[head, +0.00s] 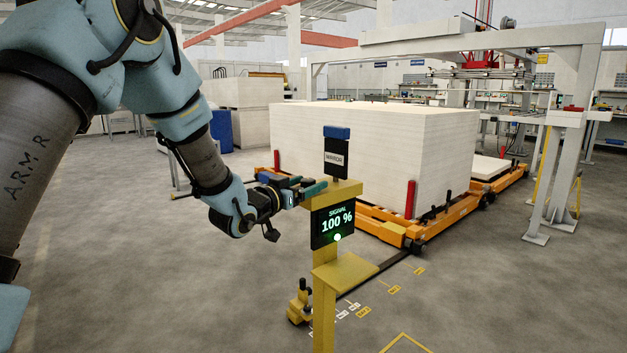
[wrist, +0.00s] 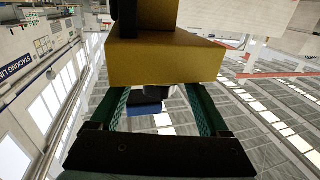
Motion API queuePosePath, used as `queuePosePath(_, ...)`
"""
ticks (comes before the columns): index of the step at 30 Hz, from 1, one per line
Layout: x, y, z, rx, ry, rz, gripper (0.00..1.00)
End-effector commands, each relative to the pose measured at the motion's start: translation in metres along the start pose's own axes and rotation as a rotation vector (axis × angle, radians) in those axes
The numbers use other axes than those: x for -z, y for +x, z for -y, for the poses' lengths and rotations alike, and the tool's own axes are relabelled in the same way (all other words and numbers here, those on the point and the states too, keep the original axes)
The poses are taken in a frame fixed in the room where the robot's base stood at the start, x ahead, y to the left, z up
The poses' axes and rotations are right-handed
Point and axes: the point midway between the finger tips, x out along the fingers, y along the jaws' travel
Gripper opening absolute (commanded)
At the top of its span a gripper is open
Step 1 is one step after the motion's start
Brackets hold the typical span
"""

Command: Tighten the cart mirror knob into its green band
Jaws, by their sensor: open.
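The cart mirror is a dark plate labelled MIRROR (head: 334,158) with a blue cap on top, standing on a yellow post (head: 327,283) in the head view. A black screen (head: 333,222) below it reads SIGNAL 100 %, with a lit green light (head: 337,238) at its lower edge. My gripper (head: 312,188) is open at the left of the post's top, beside the mirror's foot. In the wrist view its two green fingers are spread near the yellow head (wrist: 165,62), with the blue cap (wrist: 145,108) showing between them. I cannot make out the knob or a green band on it.
Behind stands an orange cart (head: 384,228) with a large pale stack (head: 372,152). A grey gantry (head: 548,185) stands at the right.

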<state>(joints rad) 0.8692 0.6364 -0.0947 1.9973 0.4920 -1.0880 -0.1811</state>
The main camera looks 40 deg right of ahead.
Motion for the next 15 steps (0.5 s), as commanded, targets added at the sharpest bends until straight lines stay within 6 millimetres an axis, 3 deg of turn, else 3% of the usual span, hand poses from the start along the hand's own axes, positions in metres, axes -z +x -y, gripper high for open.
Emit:
queuePosePath(6, 0.001, 0.027, 0.000, 0.000, -0.001, -0.001, 0.79)
queuePosePath(15, 0.000, 0.034, 0.000, 0.001, -0.001, 0.000, 0.79)
